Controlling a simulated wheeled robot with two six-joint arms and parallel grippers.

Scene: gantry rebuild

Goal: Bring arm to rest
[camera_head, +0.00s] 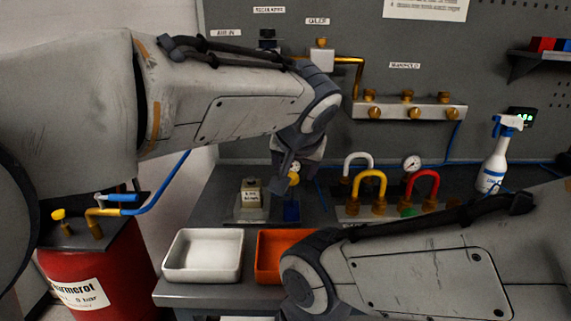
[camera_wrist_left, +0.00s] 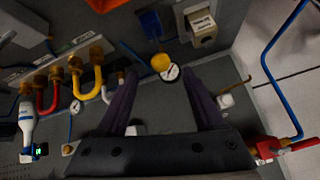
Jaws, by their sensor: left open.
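My left arm (camera_head: 225,100) reaches in from the left across the upper middle of the head view. Its gripper (camera_head: 285,182) points down over the back of the bench, partly hidden by the wrist. In the left wrist view the gripper's two dark fingers (camera_wrist_left: 160,78) stand wide apart with nothing between them. A yellow knob (camera_wrist_left: 160,62) and a round gauge (camera_wrist_left: 169,72) show just beyond the fingertips. My right arm (camera_head: 430,280) crosses the lower right of the head view. Its gripper is out of the picture.
A white tray (camera_head: 203,275) and an orange tray (camera_head: 262,282) sit on the bench front. Behind are white, yellow (camera_head: 370,177) and red (camera_head: 424,175) bent hoses, a spray bottle (camera_head: 496,160) and a wall manifold (camera_head: 400,112). A red cylinder (camera_head: 120,275) stands at the left.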

